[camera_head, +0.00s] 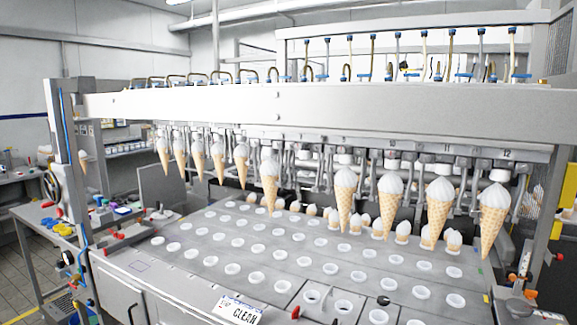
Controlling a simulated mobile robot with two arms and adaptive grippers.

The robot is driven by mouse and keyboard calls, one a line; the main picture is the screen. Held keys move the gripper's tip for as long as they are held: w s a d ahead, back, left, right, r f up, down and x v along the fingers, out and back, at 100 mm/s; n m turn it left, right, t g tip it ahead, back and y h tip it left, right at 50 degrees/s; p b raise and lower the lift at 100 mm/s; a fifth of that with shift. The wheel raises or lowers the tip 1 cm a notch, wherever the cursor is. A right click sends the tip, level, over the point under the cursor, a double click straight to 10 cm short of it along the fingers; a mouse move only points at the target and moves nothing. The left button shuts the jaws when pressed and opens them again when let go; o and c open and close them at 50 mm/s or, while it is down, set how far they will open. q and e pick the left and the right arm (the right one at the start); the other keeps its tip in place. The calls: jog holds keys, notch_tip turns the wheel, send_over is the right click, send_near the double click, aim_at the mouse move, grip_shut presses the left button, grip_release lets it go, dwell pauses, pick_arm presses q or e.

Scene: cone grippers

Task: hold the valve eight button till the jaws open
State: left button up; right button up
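A long machine has a white beam (300,112) across it. A row of jaws hangs under the beam, and several of them hold ice cream cones point down, such as the large cone (494,212) at the right and another cone (270,185) near the middle. Between that middle cone and the cone (345,195) to its right, no large cone hangs. The numbers 10, 11 and 12 show faintly on the jaw bar (446,149). Blue-capped valves (372,76) with hoses stand along the top. I cannot make out which is valve eight, or its button. Neither of my grippers is in view.
Under the jaws is a grey plate (205,262) with rows of white cups, some with smaller cones in them. A sign reading CLEAN (240,309) is at its front edge. A cluttered bench (40,215) stands at the left. An upright post (68,170) bounds the machine's left end.

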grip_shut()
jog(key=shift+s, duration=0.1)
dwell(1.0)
